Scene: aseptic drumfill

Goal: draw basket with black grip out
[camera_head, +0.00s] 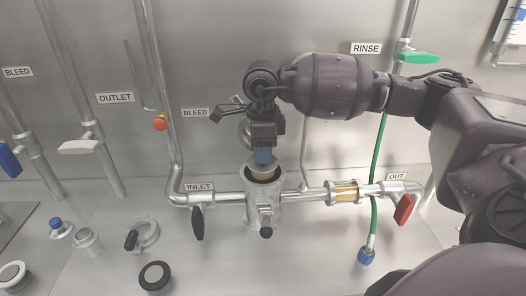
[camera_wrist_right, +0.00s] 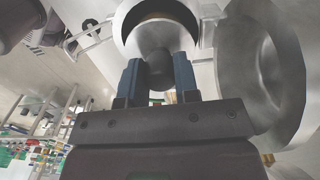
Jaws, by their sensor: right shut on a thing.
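My right gripper (camera_head: 263,157) points down over the open top of the upright metal strainer housing (camera_head: 264,211) in the inlet line. In the right wrist view, its two blue fingers are shut on the dark grip (camera_wrist_right: 158,72) of the basket. The grip sits in front of the round housing mouth (camera_wrist_right: 131,40), with a brownish inside behind it. The basket's body is mostly hidden, so I cannot tell how far it sits inside the housing. My left gripper is not in view.
Black (camera_head: 197,221) and red (camera_head: 404,209) valve handles flank the housing. A sight glass (camera_head: 346,193) sits to its right, and a green hose (camera_head: 376,190) hangs beyond. A clamp (camera_head: 142,236) and a black-topped round part (camera_head: 155,276) lie on the bench, front left.

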